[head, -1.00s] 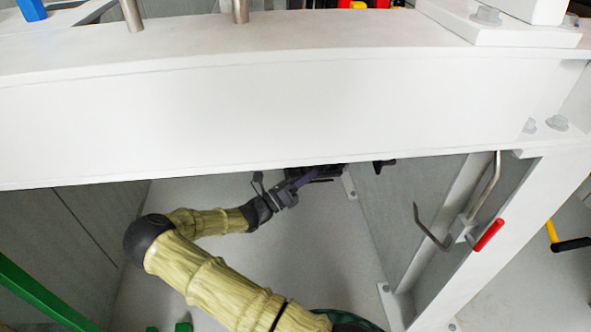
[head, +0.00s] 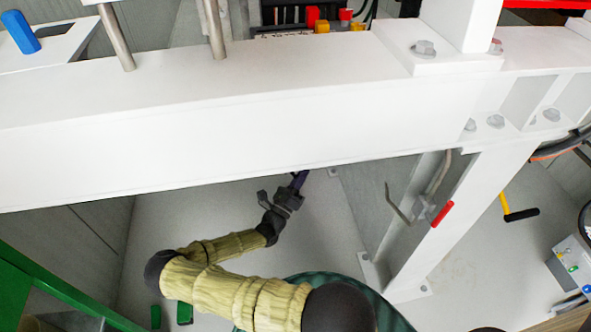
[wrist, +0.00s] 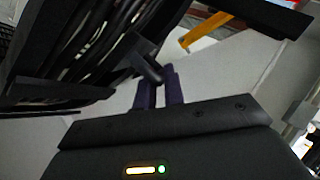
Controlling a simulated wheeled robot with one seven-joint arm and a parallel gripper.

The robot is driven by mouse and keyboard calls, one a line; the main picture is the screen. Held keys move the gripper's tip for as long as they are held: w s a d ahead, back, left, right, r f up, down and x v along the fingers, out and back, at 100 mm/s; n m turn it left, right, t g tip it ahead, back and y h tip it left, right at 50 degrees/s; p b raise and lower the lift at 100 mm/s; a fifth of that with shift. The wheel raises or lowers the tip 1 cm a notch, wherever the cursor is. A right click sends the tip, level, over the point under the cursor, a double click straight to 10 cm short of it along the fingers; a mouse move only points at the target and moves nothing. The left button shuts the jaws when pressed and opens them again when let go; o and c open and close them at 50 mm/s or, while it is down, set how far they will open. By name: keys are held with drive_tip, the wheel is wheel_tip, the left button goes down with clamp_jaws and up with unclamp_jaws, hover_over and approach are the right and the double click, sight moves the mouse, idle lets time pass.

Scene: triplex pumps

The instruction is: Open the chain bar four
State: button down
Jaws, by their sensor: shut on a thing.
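A black cable chain (wrist: 95,45) with several dark cables inside fills the upper left of the wrist view. A short black bar (wrist: 146,62) sticks out from its side; I take it for chain bar four, but no label shows. My gripper's purple fingers (wrist: 160,88) are at the bar's end and shut on it, with a narrow gap between them. In the head view my gripper (head: 299,180) reaches under the white beam, which hides its fingertips and the bar.
The thick white beam (head: 220,140) crosses above my arm. A white post (head: 460,215) and a red-handled bent lever (head: 441,214) stand to the right. A green frame (head: 50,290) is at lower left. Grey floor (head: 330,235) lies open between them.

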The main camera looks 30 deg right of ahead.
drive_tip(key=shift+s+d+f, duration=0.1)
idle(0.3)
drive_tip(key=c, duration=1.5)
unclamp_jaws()
drive_tip(key=b+v, duration=0.4)
drive_tip(key=v, duration=1.3)
drive_tip(key=shift+s+a, duration=0.2)
